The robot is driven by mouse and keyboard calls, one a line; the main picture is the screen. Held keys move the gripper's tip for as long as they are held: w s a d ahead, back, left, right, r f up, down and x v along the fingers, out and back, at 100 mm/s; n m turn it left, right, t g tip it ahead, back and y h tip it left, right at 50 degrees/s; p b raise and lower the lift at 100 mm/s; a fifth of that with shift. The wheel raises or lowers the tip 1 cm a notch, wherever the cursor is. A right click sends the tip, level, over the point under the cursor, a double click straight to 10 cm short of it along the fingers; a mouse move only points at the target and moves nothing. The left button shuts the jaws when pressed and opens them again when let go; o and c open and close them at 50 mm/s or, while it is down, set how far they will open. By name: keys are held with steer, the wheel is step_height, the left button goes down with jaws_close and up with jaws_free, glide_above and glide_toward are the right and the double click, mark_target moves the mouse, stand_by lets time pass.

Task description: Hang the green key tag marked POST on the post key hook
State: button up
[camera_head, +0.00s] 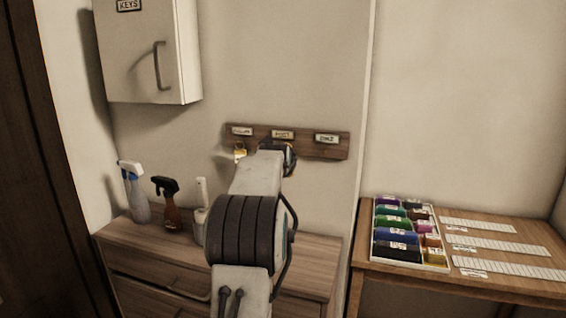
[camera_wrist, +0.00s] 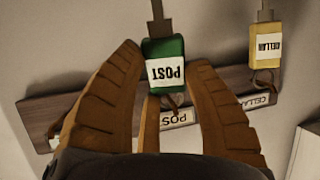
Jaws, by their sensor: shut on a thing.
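The green key tag marked POST (camera_wrist: 165,62) is between the fingertips of my gripper (camera_wrist: 166,60) in the wrist view, which shows it upside down. My gripper is shut on the tag. A key hangs from its far end. A thin ring (camera_wrist: 172,100) shows at the tag's other end, close to the POST label (camera_wrist: 178,119) on the wooden hook board. I cannot tell whether the ring is around the hook. In the head view my gripper (camera_head: 278,156) is in front of the board (camera_head: 305,143), below its POST label (camera_head: 283,134), and hides the green tag.
A yellow CELLAR tag (camera_wrist: 264,48) hangs at the neighbouring hook; it also shows in the head view (camera_head: 240,152). A grey key cabinet (camera_head: 150,55) is above left. Spray bottles (camera_head: 133,190) stand on the dresser (camera_head: 140,244). A tray of coloured items (camera_head: 446,267) lies on the right table.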

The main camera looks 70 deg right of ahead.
stand_by(0.3)
steer(key=o, duration=1.1)
steer(key=shift+a, duration=0.1)
steer(key=v, duration=1.2)
steer(key=shift+s, duration=0.1)
